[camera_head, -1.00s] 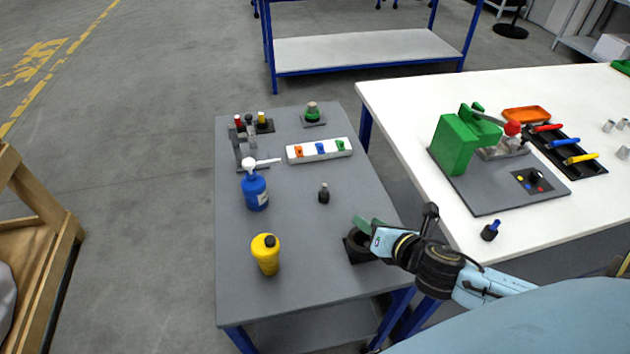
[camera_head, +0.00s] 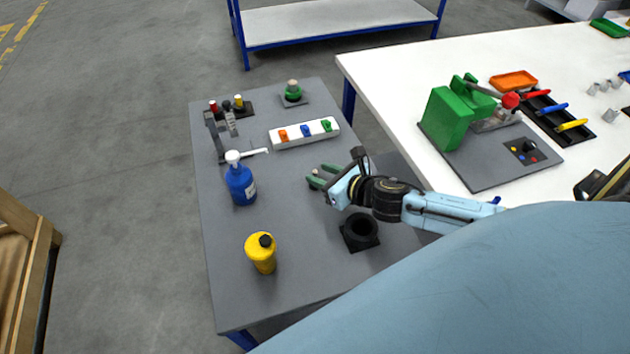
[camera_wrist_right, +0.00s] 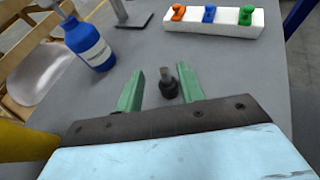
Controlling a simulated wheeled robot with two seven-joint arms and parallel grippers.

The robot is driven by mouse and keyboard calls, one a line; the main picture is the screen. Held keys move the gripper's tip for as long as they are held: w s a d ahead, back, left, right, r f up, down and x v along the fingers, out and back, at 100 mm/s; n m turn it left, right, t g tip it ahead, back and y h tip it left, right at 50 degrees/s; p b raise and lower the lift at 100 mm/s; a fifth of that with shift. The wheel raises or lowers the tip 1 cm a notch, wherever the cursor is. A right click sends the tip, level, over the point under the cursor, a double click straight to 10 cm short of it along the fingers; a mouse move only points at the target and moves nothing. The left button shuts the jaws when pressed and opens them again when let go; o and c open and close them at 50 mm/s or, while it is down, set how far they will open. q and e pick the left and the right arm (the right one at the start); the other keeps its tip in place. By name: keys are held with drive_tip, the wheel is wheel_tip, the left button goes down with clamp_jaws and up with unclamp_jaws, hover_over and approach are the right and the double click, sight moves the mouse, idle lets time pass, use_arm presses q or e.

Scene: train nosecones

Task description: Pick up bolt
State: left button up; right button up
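A small dark bolt with a grey top (camera_wrist_right: 168,82) stands on the grey table (camera_head: 300,283). In the right wrist view it shows between and just beyond the two green fingers of my right gripper (camera_wrist_right: 159,90). The fingers are apart, with a gap on both sides of the bolt. In the head view my right gripper (camera_head: 318,177) is low over the middle of the table, and I cannot make out the bolt there behind it.
A blue bottle (camera_head: 240,186), a yellow bottle (camera_head: 262,255) and a black ring-shaped holder (camera_head: 360,230) stand around the gripper. A white block with coloured pieces (camera_head: 303,135) lies behind it. The white table (camera_head: 400,85) with a green fixture (camera_head: 447,117) is at right.

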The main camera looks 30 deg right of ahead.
sight(315, 172)
drive_tip(key=shift+d+x, duration=0.15)
drive_tip(key=shift+x, duration=1.2)
drive_tip(key=shift+d+x, duration=0.1)
drive_tip(key=shift+x, duration=1.3)
drive_tip(key=shift+f, duration=0.1)
clamp_jaws()
